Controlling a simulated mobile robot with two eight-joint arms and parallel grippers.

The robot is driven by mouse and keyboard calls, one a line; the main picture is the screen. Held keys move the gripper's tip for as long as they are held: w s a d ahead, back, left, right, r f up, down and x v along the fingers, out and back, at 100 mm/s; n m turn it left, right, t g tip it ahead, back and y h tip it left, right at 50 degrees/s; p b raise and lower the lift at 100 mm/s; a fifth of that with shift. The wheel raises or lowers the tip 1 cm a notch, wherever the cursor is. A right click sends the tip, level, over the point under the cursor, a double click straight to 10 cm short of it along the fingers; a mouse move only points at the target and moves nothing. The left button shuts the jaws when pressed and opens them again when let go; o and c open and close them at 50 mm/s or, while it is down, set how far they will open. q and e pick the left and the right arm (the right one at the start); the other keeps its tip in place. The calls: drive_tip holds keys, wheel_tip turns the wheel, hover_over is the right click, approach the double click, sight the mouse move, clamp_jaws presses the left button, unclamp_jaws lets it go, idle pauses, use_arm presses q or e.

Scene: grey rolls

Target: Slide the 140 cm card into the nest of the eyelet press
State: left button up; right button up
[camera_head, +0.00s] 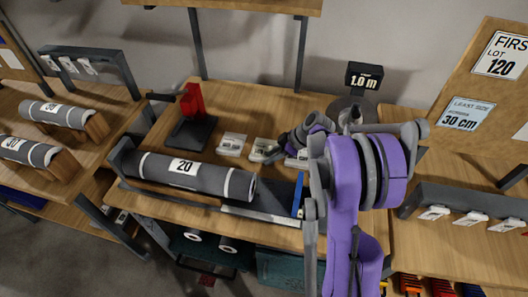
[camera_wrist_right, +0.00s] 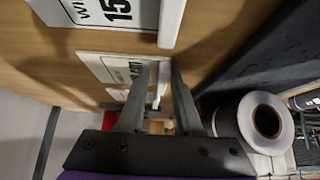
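The eyelet press (camera_head: 190,103) is red on a dark base at the table's back left; a red part shows in the right wrist view (camera_wrist_right: 135,128). The middle white card (camera_head: 262,151) lies on the table. In the right wrist view this card (camera_wrist_right: 98,66) has a partly hidden number, so I cannot confirm 140. My right gripper (camera_head: 274,155) is just right of it, pointing left. In the right wrist view its fingers (camera_wrist_right: 163,70) are apart, at the card's edge; no grip shows. The press nest is too small to make out. My left gripper is out of view.
A card starting "15" (camera_wrist_right: 110,12) lies nearer the wrist; another card (camera_head: 231,145) lies toward the press. A grey roll marked 20 (camera_head: 190,172) lies along the front. A "1.0 m" display (camera_head: 364,76) stands behind my arm. Bare wood shows around the cards.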

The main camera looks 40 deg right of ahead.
clamp_jaws()
drive_tip(key=shift+r, duration=0.2)
idle(0.3)
